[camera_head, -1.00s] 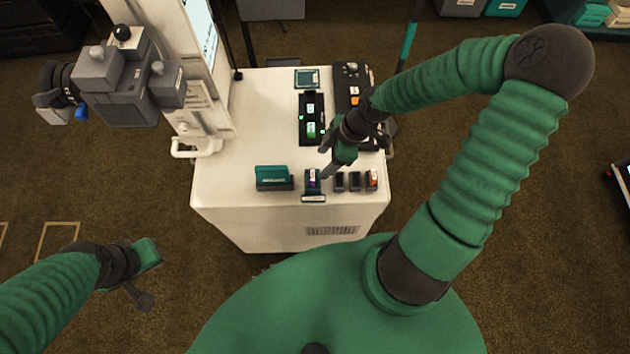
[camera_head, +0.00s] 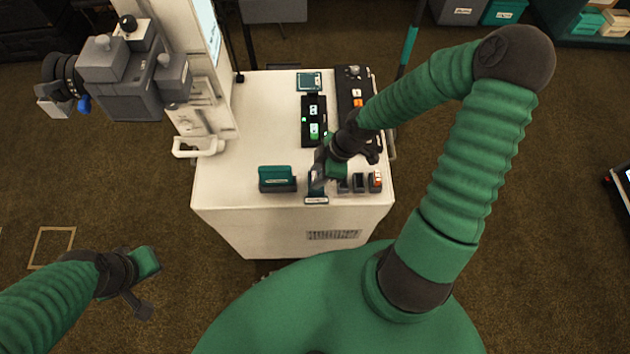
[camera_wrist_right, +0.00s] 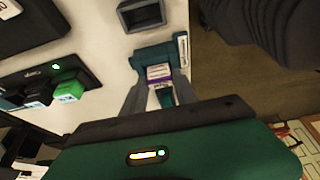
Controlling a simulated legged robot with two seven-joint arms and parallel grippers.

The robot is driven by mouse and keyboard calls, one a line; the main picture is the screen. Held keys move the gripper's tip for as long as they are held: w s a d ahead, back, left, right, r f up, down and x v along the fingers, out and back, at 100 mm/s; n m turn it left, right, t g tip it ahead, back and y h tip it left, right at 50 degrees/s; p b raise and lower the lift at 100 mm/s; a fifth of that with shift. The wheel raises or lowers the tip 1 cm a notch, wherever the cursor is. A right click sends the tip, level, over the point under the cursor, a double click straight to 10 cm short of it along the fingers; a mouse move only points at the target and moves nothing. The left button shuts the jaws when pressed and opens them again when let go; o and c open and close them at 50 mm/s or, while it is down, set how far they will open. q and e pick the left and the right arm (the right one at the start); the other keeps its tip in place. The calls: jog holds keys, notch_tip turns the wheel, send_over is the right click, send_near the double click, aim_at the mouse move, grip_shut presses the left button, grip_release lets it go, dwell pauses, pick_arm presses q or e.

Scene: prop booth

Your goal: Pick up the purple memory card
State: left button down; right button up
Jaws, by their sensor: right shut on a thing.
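The purple memory card (camera_wrist_right: 160,73), with a white label, shows in the right wrist view between the two fingers of my right gripper (camera_wrist_right: 160,88). The gripper is shut on it. The card is at its small teal holder (camera_wrist_right: 155,52); I cannot tell whether it is still seated or slightly lifted. In the head view my right gripper (camera_head: 318,180) is over the holder at the cart's front edge and hides most of the card. My left gripper (camera_head: 146,284) is open and empty, off to the lower left, away from the cart.
The white cart top (camera_head: 250,135) has free room at its left. A teal block in a dark stand (camera_head: 276,180) is left of the holder. Small dark slots (camera_head: 358,183) stand to its right. A black device with green lights (camera_head: 313,120) lies behind.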

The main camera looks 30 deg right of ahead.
jog(key=shift+a, duration=0.1)
grip_shut()
pick_arm(q)
jog(key=shift+d, duration=0.3)
pick_arm(e)
jog(key=shift+d+f, duration=0.1)
jog(key=shift+d, duration=0.2)
